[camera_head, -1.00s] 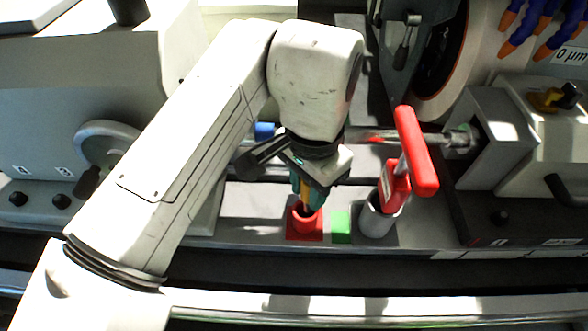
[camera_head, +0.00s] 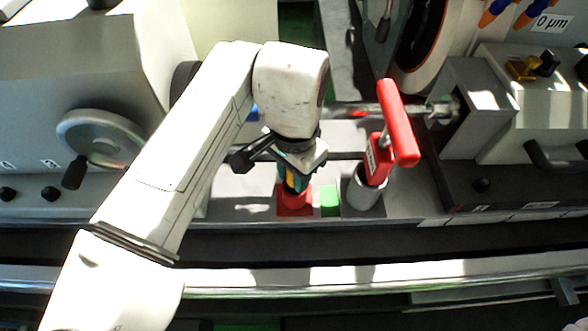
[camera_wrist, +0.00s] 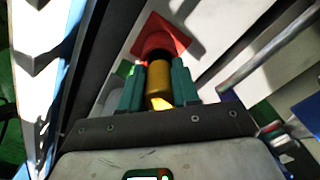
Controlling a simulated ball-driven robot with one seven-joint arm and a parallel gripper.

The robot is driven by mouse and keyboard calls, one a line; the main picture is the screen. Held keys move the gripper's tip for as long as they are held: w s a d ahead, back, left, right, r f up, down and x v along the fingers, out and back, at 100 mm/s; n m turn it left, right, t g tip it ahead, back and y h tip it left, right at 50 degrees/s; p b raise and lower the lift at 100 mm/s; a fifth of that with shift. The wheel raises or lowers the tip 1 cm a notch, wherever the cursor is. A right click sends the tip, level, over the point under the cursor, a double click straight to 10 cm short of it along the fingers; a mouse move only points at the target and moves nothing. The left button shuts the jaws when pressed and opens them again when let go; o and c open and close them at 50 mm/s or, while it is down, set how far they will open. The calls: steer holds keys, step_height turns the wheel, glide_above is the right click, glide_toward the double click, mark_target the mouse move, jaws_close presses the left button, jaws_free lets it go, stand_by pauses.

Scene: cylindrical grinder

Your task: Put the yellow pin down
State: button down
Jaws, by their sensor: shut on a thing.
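The yellow pin (camera_wrist: 158,84) is held upright between the green fingers of my gripper (camera_wrist: 159,78); its lower end is at or in a red holder (camera_wrist: 158,38). How deep the pin sits in the holder is hidden by the fingers. The gripper is shut on the pin.
Further right, a grey cup (camera_head: 365,194) holds a red T-handled tool (camera_head: 398,125). A handwheel (camera_head: 98,137) is at the left. The grey ledge left of the holder is clear.

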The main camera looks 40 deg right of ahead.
steer(key=shift+f, duration=0.4)
steer(key=c, duration=0.8)
jaws_free()
steer(key=shift+r, duration=0.65)
step_height(320, 180, up, 12)
steer(key=shift+b, duration=0.65)
steer(key=shift+f, duration=0.1)
